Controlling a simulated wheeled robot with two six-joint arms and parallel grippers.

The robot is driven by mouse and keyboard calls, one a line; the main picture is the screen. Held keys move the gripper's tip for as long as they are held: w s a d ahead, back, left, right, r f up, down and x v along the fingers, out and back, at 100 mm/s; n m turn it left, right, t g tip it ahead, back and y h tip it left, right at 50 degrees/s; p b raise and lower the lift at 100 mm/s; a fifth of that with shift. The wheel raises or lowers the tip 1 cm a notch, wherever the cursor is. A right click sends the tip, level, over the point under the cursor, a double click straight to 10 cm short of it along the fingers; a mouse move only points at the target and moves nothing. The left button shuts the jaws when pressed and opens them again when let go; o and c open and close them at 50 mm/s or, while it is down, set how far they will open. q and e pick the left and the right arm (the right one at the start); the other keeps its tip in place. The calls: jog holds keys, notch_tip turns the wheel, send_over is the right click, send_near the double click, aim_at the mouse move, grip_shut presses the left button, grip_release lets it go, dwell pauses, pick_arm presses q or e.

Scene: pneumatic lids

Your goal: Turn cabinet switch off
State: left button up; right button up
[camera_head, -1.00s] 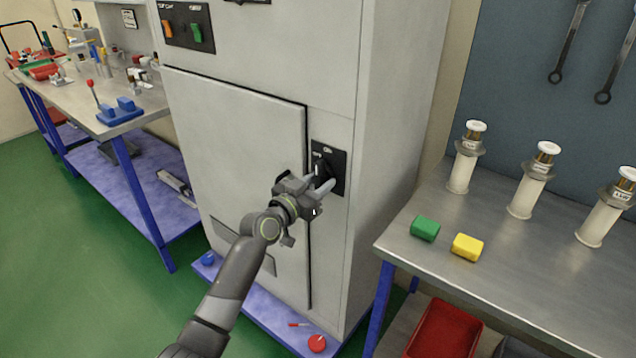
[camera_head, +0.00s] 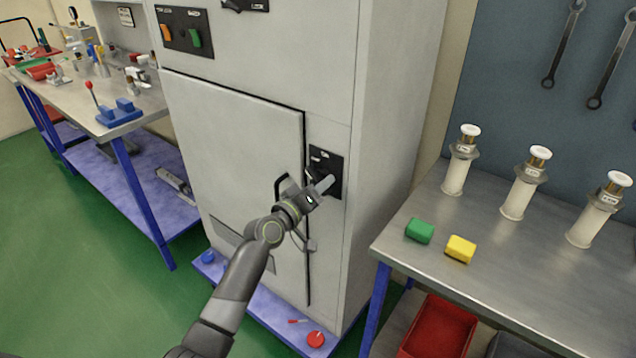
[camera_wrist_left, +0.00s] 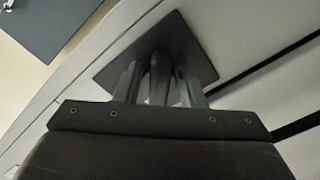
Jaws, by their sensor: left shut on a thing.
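The grey cabinet (camera_head: 255,125) stands in the middle of the head view. Its black switch plate (camera_head: 335,163) is to the right of the door; in the left wrist view the plate (camera_wrist_left: 196,55) lies ahead of the fingers. My left gripper (camera_head: 322,184) is at the plate, shut on the dark switch handle (camera_wrist_left: 159,75), which shows between the two fingers in the wrist view. The gripper covers most of the handle in the head view, so its exact setting is hard to read. My right gripper is not in view.
The door handle (camera_head: 281,187) is just left of my gripper. A workbench (camera_head: 520,240) at the right bears a green block (camera_head: 420,231), a yellow block (camera_head: 461,249) and white-topped cylinders. Another bench (camera_head: 120,125) stands at the left. Green floor is open at lower left.

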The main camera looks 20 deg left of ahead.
pick_arm(q)
jog(key=n+p, duration=0.1)
jog(key=n, duration=0.1)
jog(key=r+n+p, duration=0.1)
jog(key=n, duration=0.2)
jog(key=shift+d+n, duration=0.2)
jog(key=shift+n, duration=0.1)
jog(key=shift+r+n+p, duration=0.15)
jog(key=shift+n+p, duration=0.7)
jog(key=shift+n, duration=0.55)
jog(key=o, duration=0.6)
jog(key=shift+d, duration=0.15)
jog(key=shift+w, duration=0.1)
jog(key=v, duration=1.7)
jog(key=shift+s+b, duration=0.2)
jog(key=shift+b, duration=0.15)
